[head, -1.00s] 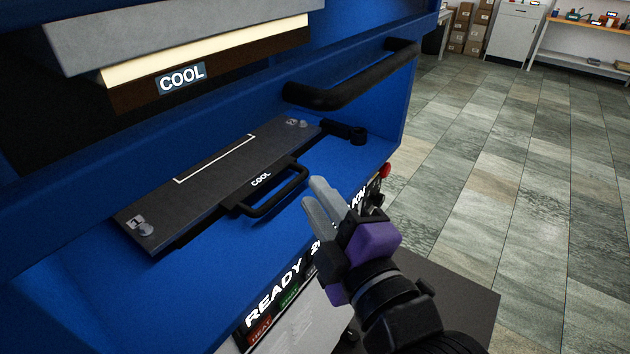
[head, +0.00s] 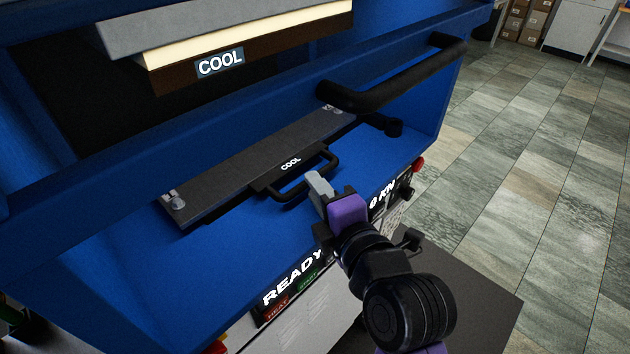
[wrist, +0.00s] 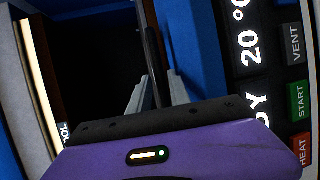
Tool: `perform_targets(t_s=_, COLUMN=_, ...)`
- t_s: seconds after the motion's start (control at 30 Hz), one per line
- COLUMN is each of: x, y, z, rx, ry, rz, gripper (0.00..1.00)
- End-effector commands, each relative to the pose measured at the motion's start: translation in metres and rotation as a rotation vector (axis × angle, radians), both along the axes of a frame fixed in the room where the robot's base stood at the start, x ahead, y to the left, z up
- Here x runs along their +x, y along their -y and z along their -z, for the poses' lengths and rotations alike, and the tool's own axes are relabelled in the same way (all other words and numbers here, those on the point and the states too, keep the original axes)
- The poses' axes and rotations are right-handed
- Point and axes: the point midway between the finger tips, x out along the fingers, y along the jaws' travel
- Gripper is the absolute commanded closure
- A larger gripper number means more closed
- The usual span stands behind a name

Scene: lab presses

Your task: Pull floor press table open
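The floor press table is a dark plate (head: 245,165) labelled COOL, lying inside the blue press opening in the head view. A black loop handle (head: 292,194) sticks out from its front edge. My gripper (head: 318,186) has its grey fingers right by the handle's right end. In the wrist view the two fingers (wrist: 158,92) stand apart, with a thin dark bar between them, seemingly the handle or plate edge. I cannot tell whether either finger touches it.
A thick black bar handle (head: 395,82) is fixed to the blue crossbeam above the table. The upper heated block (head: 250,55), also labelled COOL, hangs over it. A control panel (head: 293,283) reading READY and a red button (head: 417,165) are on the front. Tiled floor (head: 520,150) is free at right.

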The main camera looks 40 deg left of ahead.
Motion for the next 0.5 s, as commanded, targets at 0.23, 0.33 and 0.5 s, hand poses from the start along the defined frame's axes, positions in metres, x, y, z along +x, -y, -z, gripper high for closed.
perform_targets(t_s=0.23, x=0.0052, y=-0.0105, z=0.0024, rx=0.000, ry=0.000, rz=0.001, gripper=0.77)
perform_targets(t_s=0.33, x=0.0054, y=-0.0105, z=0.0026, rx=0.001, ry=0.001, rz=0.001, gripper=0.77)
perform_targets(t_s=0.5, x=0.0053, y=-0.0104, z=0.0026, rx=0.001, ry=0.000, rz=0.001, gripper=0.90)
